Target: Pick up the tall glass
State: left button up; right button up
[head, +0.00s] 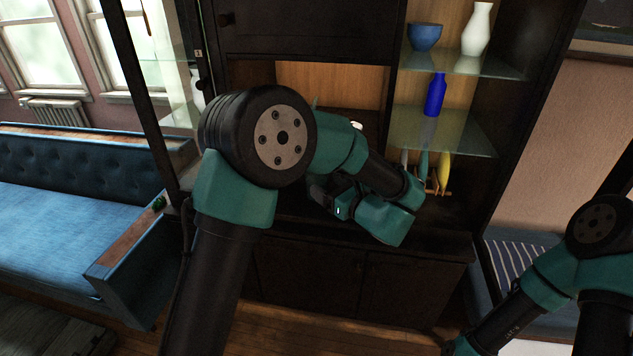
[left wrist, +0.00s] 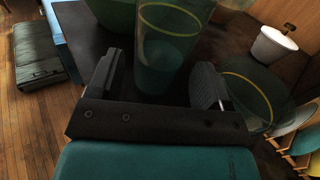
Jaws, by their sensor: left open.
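The tall glass (left wrist: 168,42) is a see-through teal tumbler with a yellow band, upright on the dark cabinet surface in the left wrist view. My left gripper (left wrist: 160,62) is open, with one finger on each side of the glass. I see a gap at the left finger; contact on the right is hard to tell. In the head view my left gripper (head: 328,195) is inside the cabinet's lower opening, and my own arm hides the glass. My right arm shows at lower right in the head view, but its jaws are out of view.
A wider glass (left wrist: 262,88) with a yellow rim stands close to the right finger. A green object (left wrist: 110,12) is behind on the left. A white cup (left wrist: 273,45) and several plates (left wrist: 300,142) are at right. Glass shelves (head: 440,130) hold a blue bottle (head: 435,96).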

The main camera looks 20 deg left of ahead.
aim_at(324, 179)
pick_arm(q)
jog(key=shift+x, duration=2.6)
jog(key=shift+w+f, duration=0.1)
jog(key=shift+f, duration=0.05)
jog(key=shift+d, duration=0.1)
jog(key=shift+c, duration=0.2)
jog(key=c, duration=0.9)
jog(key=shift+o, duration=0.2)
jog(key=shift+r, duration=0.55)
jog(key=r, duration=0.2)
jog(key=shift+s+r, duration=0.25)
jog(key=shift+r, duration=0.05)
jog(key=s+d+r, duration=0.1)
jog(key=s+d, duration=0.3)
jog(key=s, duration=1.1)
jog(key=shift+d+r, duration=0.15)
jog(key=shift+d, duration=0.05)
